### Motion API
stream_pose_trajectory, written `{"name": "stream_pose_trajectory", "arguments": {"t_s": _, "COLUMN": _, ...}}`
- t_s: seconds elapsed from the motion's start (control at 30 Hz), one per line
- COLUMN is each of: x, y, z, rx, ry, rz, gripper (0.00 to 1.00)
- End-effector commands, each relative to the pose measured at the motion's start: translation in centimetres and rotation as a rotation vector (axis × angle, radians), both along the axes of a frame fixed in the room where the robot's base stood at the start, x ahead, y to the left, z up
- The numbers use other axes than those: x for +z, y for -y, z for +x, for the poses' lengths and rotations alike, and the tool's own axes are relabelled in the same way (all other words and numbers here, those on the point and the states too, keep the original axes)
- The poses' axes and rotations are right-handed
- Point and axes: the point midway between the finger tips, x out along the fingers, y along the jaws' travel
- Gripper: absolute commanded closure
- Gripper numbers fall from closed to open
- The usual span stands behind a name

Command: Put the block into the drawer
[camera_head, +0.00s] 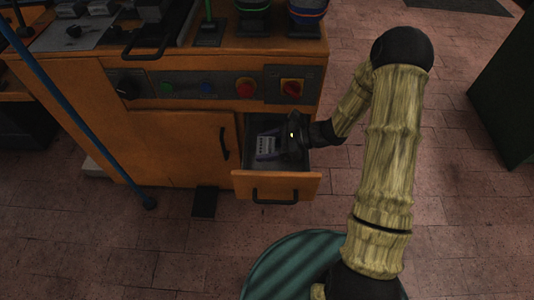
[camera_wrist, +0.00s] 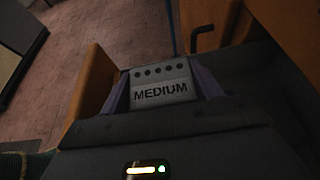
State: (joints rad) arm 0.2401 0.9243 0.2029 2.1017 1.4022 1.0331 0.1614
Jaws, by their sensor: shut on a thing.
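The block (camera_wrist: 161,84) is grey, with a row of dark holes and the word MEDIUM on its face. In the wrist view it sits between the two purplish fingers of my gripper (camera_wrist: 163,92), which is shut on it. In the head view the block (camera_head: 265,145) and my gripper (camera_head: 267,147) are within the outline of the open drawer (camera_head: 277,187). The drawer is orange with a dark inside and a black handle. I cannot tell whether the block touches the drawer floor. The block's lower part is hidden by my gripper's body in the wrist view.
The orange cabinet (camera_head: 165,145) has a closed door left of the drawer and a panel with a red button (camera_head: 246,87) above it. A blue pole (camera_head: 85,110) leans across its left side.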

Motion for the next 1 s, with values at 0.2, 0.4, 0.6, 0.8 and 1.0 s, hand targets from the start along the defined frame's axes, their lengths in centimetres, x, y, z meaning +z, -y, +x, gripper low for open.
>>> {"name": "stream_pose_trajectory", "arguments": {"t_s": 0.2, "x": -0.5, "y": 0.3, "z": 0.1, "rx": -0.006, "ry": -0.001, "rz": 0.002, "gripper": 0.71}}
{"name": "stream_pose_trajectory", "arguments": {"t_s": 0.4, "x": -3.3, "y": 0.3, "z": 0.1, "rx": -0.007, "ry": -0.001, "rz": 0.002, "gripper": 0.71}}
{"name": "stream_pose_trajectory", "arguments": {"t_s": 0.6, "x": -3.6, "y": 0.2, "z": 0.1, "rx": -0.005, "ry": 0.001, "rz": 0.002, "gripper": 0.71}}
{"name": "stream_pose_trajectory", "arguments": {"t_s": 0.8, "x": -3.9, "y": 0.1, "z": 0.0, "rx": -0.003, "ry": 0.000, "rz": 0.002, "gripper": 0.71}}
{"name": "stream_pose_trajectory", "arguments": {"t_s": 1.0, "x": -4.4, "y": 0.1, "z": 0.0, "rx": -0.003, "ry": 0.000, "rz": 0.002, "gripper": 0.71}}
